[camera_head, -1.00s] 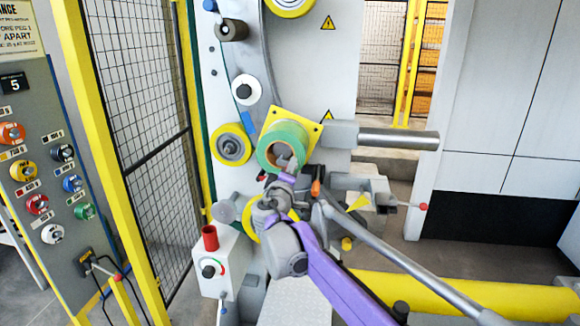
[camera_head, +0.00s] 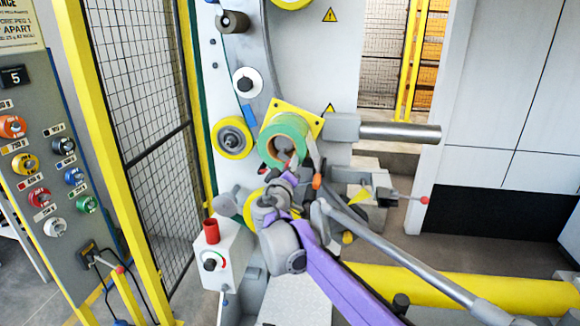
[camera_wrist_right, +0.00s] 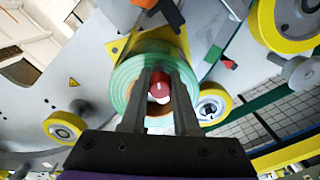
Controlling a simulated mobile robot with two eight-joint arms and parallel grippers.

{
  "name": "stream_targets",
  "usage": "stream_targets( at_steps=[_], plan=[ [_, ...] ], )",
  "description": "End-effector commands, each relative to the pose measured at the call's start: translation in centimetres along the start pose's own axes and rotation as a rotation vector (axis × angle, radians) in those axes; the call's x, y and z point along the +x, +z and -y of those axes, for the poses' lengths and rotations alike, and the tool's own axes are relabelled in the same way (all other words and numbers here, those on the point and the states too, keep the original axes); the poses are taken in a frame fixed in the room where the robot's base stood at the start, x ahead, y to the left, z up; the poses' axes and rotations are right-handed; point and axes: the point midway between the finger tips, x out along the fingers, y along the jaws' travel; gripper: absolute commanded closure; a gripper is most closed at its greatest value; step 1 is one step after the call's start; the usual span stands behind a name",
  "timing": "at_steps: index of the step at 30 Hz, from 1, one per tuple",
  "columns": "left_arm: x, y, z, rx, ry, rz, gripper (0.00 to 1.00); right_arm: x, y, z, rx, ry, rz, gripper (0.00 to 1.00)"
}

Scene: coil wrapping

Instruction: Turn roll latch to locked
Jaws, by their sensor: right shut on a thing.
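The green tape roll (camera_head: 284,141) sits on the machine in front of a yellow square plate (camera_head: 311,122). It also shows in the right wrist view (camera_wrist_right: 124,84), end-on. A red knob, apparently the roll latch (camera_wrist_right: 160,86), shows at the roll's core with a white part below it. My right gripper (camera_wrist_right: 160,78) is shut on this knob, one finger on each side. In the head view my right gripper (camera_head: 291,173) reaches up to the roll's front from below. The fingers hide part of the core, and I cannot read the latch's angle. My left gripper is not in view.
A yellow-rimmed roller (camera_head: 232,139) is left of the roll. A grey bar (camera_head: 400,133) juts out at its right. A grey box with a red cylinder (camera_head: 211,231) stands lower left.

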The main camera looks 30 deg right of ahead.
Motion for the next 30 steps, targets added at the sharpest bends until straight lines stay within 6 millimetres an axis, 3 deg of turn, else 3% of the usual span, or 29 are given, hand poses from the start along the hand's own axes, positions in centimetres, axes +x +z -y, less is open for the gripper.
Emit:
stream_targets(
  at_steps=[5,6,10,22,30],
  plan=[
    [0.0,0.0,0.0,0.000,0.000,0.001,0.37,0.0,0.1,0.1,0.001,-0.002,0.000,1.00],
    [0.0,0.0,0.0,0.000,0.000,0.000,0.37,0.0,0.1,0.1,0.001,-0.002,0.000,0.64],
    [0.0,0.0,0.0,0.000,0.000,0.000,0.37,0.0,0.0,0.1,0.000,-0.002,0.000,0.41],
    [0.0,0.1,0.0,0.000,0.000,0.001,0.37,-0.9,0.0,0.1,-0.001,-0.002,-0.001,0.41],
    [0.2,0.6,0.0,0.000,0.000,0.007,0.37,-6.1,0.1,0.2,-0.001,-0.004,-0.002,0.41]
  ],
)
